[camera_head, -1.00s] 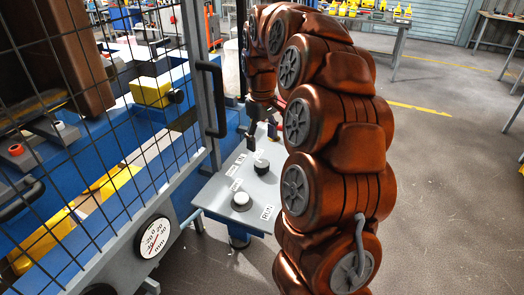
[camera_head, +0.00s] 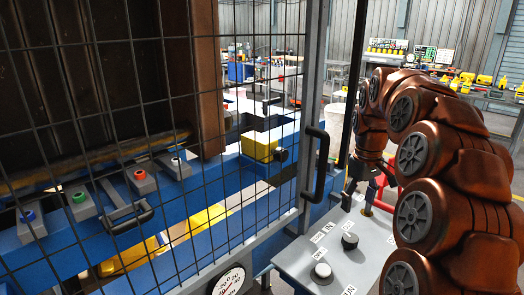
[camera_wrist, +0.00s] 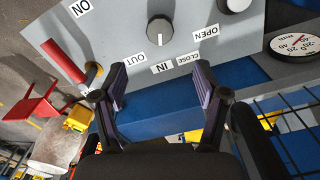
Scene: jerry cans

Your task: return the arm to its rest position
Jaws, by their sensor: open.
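My arm (camera_head: 425,140) is brown and arches up on the right in the head view, its end bent down over a grey control panel (camera_head: 300,262). My gripper (camera_wrist: 161,88) is open and empty in the wrist view, its two dark fingers apart above the panel's edge. The panel shows a black knob (camera_wrist: 160,31), labels reading IN, OUT, OPEN and CLOSE, and a red-handled lever (camera_wrist: 64,60) beside the left finger. I see no contact between the fingers and these controls. In the head view the fingers are small and partly hard to make out.
A wire mesh fence door with a black handle (camera_head: 316,165) stands left of the arm, close to the panel. A blue machine frame (camera_head: 190,212) is behind the mesh. A round gauge (camera_head: 229,280) is at the bottom. Workbenches stand far back.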

